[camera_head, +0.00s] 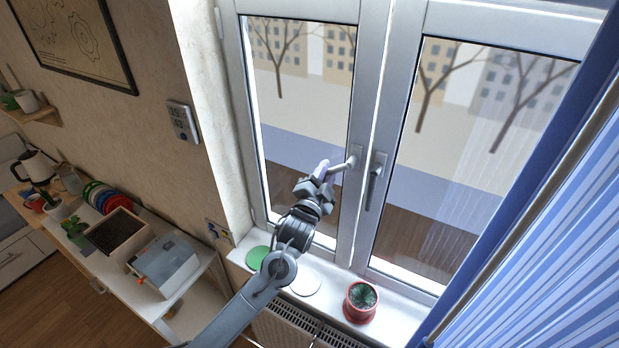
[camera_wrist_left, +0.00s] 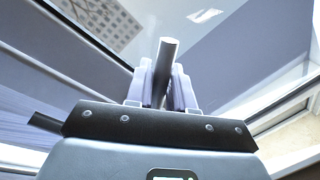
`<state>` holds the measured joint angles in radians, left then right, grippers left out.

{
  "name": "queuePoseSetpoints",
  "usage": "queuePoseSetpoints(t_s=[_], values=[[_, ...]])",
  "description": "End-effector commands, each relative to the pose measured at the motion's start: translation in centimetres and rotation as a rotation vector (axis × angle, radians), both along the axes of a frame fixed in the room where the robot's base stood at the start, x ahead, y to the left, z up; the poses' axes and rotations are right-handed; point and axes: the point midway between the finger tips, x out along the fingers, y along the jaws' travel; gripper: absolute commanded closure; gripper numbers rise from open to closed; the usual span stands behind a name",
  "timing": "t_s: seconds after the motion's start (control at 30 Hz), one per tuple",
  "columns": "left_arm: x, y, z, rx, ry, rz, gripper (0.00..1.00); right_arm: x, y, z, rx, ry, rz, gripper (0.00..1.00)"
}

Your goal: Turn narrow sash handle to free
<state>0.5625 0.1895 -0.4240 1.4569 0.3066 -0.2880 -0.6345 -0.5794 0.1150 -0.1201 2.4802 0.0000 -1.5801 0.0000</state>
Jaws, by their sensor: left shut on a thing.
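The narrow sash handle (camera_head: 341,166) is the light handle on the left sash's inner frame. It points left, nearly level, from its mount (camera_head: 355,153). My left gripper (camera_head: 323,170) is shut on the handle's outer end. In the left wrist view the grey bar of the handle (camera_wrist_left: 166,60) runs between the two pale fingers of the gripper (camera_wrist_left: 161,88). The narrow sash (camera_head: 300,110) looks closed against the frame. A second, darker grey handle (camera_head: 374,180) on the wider right sash hangs down. My right gripper is not in view.
The white sill (camera_head: 395,318) below holds a cactus in a red pot (camera_head: 360,301), a green disc (camera_head: 257,257) and a white disc (camera_head: 305,281). A blue striped curtain (camera_head: 560,240) hangs at the right. A cluttered shelf unit (camera_head: 140,255) stands at the left.

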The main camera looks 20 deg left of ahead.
Motion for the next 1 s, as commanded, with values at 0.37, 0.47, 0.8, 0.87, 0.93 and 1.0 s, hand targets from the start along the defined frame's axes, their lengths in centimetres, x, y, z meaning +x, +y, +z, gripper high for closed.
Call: queuePoseSetpoints(t_s=[0.37,0.47,0.8,0.87,0.93,1.0], values=[[0.5,0.5,2.5,0.350,-0.055,-0.009,1.00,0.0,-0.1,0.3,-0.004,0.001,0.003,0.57],[0.5,0.6,3.1,0.430,-0.067,-0.010,1.00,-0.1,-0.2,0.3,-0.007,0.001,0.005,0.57],[0.5,0.8,4.5,0.619,-0.095,-0.010,1.00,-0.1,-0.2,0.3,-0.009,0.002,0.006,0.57],[0.5,0.8,4.6,0.637,-0.097,-0.011,1.00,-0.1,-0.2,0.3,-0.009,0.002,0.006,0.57],[0.5,0.7,4.7,0.653,-0.100,-0.011,1.00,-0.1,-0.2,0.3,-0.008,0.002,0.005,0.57],[0.5,0.7,4.8,0.665,-0.101,-0.011,1.00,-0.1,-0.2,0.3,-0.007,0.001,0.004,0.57]])
